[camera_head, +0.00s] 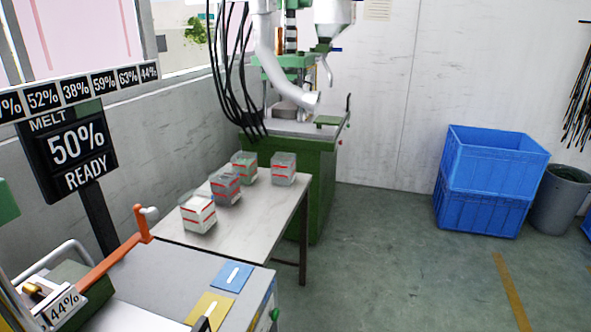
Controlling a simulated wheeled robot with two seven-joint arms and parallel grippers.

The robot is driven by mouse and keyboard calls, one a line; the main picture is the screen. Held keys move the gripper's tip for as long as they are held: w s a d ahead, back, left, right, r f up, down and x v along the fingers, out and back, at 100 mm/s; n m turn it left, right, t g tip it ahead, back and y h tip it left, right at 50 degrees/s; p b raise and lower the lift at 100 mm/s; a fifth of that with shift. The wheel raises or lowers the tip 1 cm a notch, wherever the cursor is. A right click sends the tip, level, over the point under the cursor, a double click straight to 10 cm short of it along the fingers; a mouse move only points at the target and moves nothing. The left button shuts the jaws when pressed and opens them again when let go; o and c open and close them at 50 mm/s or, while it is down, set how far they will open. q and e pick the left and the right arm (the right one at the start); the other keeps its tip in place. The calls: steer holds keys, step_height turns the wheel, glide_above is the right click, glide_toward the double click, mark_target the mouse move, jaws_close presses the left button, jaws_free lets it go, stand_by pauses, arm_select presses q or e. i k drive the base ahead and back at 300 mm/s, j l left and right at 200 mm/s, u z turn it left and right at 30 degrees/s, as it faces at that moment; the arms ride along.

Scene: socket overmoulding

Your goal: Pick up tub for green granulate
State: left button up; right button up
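Several small clear tubs with red markings stand on the light table (245,219). The tub with green granulate (244,168) stands at the back left of the group, partly overlapped by a tub with grey contents (226,188) in front of it. A tub with whitish contents (198,214) is nearest to me, at the table's left edge. Another tub with greyish contents (283,169) stands apart at the back right. Neither of my grippers shows in the head view.
A green machine (305,180) with hanging black cables stands behind the table. A sign reading "MELT 50% READY" (78,148) is at the left. A grey bench (165,277) with an orange lever (95,272) is in front. Blue crates (490,182) stand right; the floor between is clear.

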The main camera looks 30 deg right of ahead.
mark_target(245, 169)
steer(key=z, duration=0.55)
steer(key=u, duration=0.65)
steer(key=i+l+u, duration=0.35)
steer(key=l+u, duration=0.2)
steer(key=l, duration=0.15)
steer(key=i+l+u, duration=0.1)
steer(key=l+u, duration=0.45)
steer(key=l, duration=0.2)
steer(key=i, duration=0.05)
